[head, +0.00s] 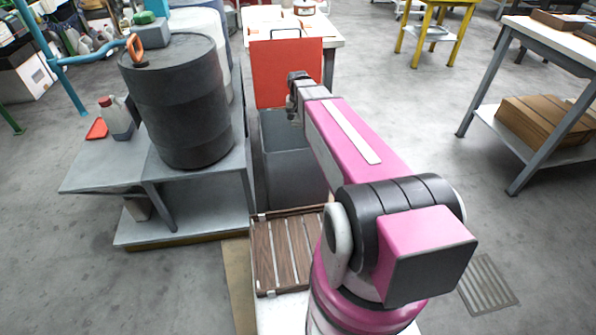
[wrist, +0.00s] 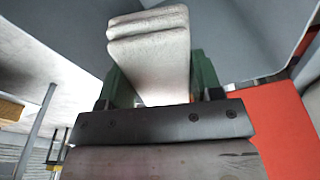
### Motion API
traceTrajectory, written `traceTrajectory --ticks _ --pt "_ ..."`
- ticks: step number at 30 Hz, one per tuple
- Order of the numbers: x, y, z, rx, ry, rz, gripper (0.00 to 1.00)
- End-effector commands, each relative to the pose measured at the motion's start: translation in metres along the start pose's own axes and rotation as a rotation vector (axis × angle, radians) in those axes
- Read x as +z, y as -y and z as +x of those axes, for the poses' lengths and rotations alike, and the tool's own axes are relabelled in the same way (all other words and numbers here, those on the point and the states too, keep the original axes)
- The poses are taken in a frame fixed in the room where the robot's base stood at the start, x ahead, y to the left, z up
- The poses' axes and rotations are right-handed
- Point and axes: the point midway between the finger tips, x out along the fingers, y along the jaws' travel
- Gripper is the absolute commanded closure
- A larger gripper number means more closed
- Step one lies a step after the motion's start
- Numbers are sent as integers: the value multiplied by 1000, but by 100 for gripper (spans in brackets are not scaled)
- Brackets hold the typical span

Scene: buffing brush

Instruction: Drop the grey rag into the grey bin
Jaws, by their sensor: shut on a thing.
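The grey rag (wrist: 155,45) is a pale, folded cloth in the wrist view. It sits between the green fingers of my gripper (wrist: 162,80), which is shut on it. In the head view my gripper (head: 295,98) is over the grey bin (head: 290,175), near its far side. The bin is an open, upright box, and its grey inner walls appear behind the rag in the wrist view (wrist: 240,35). My arm covers the bin's right side in the head view. The rag cannot be clearly made out there.
A red panel (head: 285,65) stands just behind the bin. A low grey bench (head: 110,170) with a dark drum (head: 180,100) is to the left. A slatted wooden crate (head: 280,240) lies in front of the bin. Open floor (head: 430,120) is to the right.

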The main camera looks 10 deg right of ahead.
Motion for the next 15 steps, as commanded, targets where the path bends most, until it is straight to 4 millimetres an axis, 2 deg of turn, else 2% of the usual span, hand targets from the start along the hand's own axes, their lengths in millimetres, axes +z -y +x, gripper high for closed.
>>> traceTrajectory --ticks 9,15 --pt "4 0 33 0 1 0 60" --pt "5 0 40 0 0 0 60"
